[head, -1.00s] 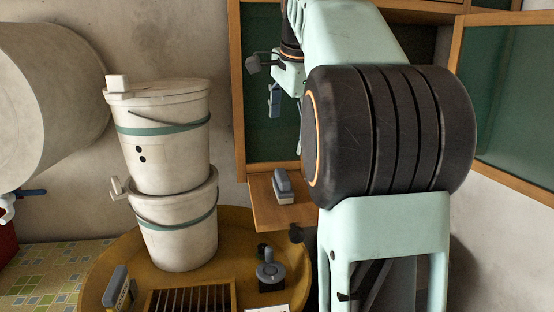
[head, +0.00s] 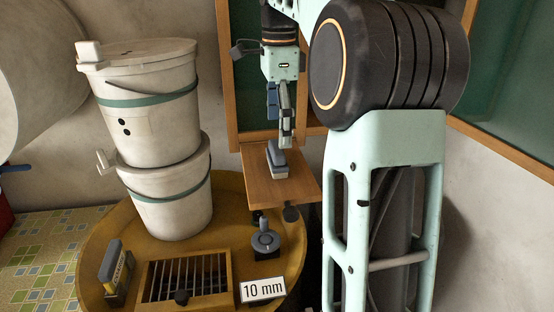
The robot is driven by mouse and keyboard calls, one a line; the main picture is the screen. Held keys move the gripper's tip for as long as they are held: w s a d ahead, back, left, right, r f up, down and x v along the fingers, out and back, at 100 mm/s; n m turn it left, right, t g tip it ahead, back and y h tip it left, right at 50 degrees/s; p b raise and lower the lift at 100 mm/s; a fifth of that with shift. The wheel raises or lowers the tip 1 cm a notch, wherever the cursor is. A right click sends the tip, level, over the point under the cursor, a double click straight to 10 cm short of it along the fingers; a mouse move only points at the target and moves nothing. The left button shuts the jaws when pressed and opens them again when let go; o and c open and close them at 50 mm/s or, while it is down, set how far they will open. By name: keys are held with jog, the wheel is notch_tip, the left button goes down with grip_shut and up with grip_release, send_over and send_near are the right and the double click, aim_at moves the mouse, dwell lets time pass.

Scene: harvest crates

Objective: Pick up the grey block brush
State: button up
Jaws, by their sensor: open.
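The grey block brush (head: 277,160), with a blue-grey top and a pale lower part, lies on a small wooden shelf (head: 302,190). My gripper (head: 280,132) is above and slightly behind it in the picture, pointing down. Its fingers are apart with nothing between them. The nearer fingertip appears close to the brush's far end, but I cannot tell the exact gap. The brush is fully visible.
Two stacked white buckets (head: 150,105) stand left of the shelf on a round ochre table (head: 225,205). A slatted wooden box (head: 145,285), a dark knob-topped piece (head: 265,240), a "10 mm" card (head: 263,290) and another grey-topped block (head: 112,262) are in front.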

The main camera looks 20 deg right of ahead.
aim_at(277, 146)
jog(key=shift+s+a+f, duration=0.1)
jog(key=shift+a+f, duration=0.05)
jog(key=shift+f, duration=1.15)
jog(key=shift+a+f, duration=0.1)
jog(key=shift+f, duration=1.2)
jog(key=c, duration=1.7)
jog(key=shift+r, duration=0.25)
jog(key=r, duration=0.3)
jog(key=shift+s+r, duration=0.15)
jog(key=shift+s, duration=0.05)
jog(key=s+r+b, duration=0.1)
jog(key=s+r, duration=0.2)
jog(key=s, duration=0.1)
jog(key=s+r, duration=0.3)
jog(key=s, duration=0.2)
jog(key=s+r+b, duration=0.1)
jog(key=s+r, duration=0.2)
jog(key=s, duration=0.1)
jog(key=shift+s+r+b, duration=0.1)
jog(key=shift+s+b, duration=0.2)
jog(key=shift+s, duration=0.1)
